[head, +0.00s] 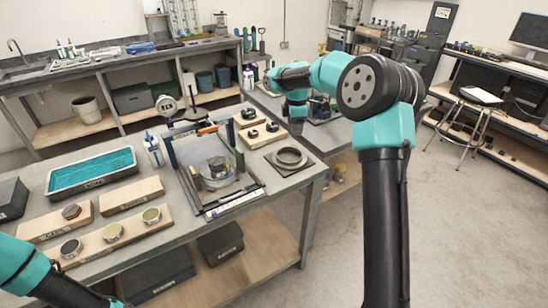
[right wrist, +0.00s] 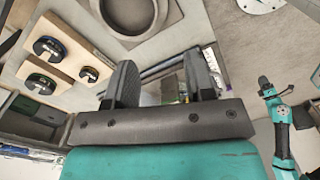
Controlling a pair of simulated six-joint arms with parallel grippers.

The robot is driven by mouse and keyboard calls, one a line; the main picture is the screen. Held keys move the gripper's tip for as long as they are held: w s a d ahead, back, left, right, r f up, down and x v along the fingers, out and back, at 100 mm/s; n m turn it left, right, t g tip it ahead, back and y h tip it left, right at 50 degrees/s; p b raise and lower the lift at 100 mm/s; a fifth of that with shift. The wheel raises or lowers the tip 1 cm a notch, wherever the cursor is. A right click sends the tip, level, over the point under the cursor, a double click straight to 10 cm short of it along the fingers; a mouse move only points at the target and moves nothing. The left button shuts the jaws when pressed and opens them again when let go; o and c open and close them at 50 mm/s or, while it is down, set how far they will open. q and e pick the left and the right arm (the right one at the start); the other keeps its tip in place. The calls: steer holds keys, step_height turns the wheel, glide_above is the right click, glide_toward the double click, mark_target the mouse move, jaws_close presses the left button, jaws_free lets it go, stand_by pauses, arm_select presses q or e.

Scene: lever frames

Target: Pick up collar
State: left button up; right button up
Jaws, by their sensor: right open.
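A grey ring (head: 289,157), which looks like the collar, lies flat on a square plate (head: 312,165) near the right end of the bench. In the right wrist view the ring (right wrist: 130,14) is cut by the top edge, beyond the fingertips. My right gripper (head: 296,122) is behind and above the ring in the head view, apart from it. In the right wrist view the gripper's fingers (right wrist: 162,72) are spread with nothing held between them. My left arm enters at the lower left of the head view; its fingers do not show.
A metal frame holding a round container (head: 217,168) stands left of the ring. Wooden blocks with black pieces (head: 258,132) lie behind it. A blue-filled tray (head: 92,173) and boards with round tins (head: 113,232) are further left. Open floor lies right of the bench.

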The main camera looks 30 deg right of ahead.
stand_by(0.3)
glide_above(292, 167)
step_height(292, 167, down, 12)
steer(key=shift+d+f, duration=0.1)
steer(key=shift+d, duration=0.05)
stand_by(0.4)
steer(key=shift+w+f, duration=0.1)
steer(key=shift+f, duration=2.5)
steer(key=shift+c, duration=0.3)
jaws_close()
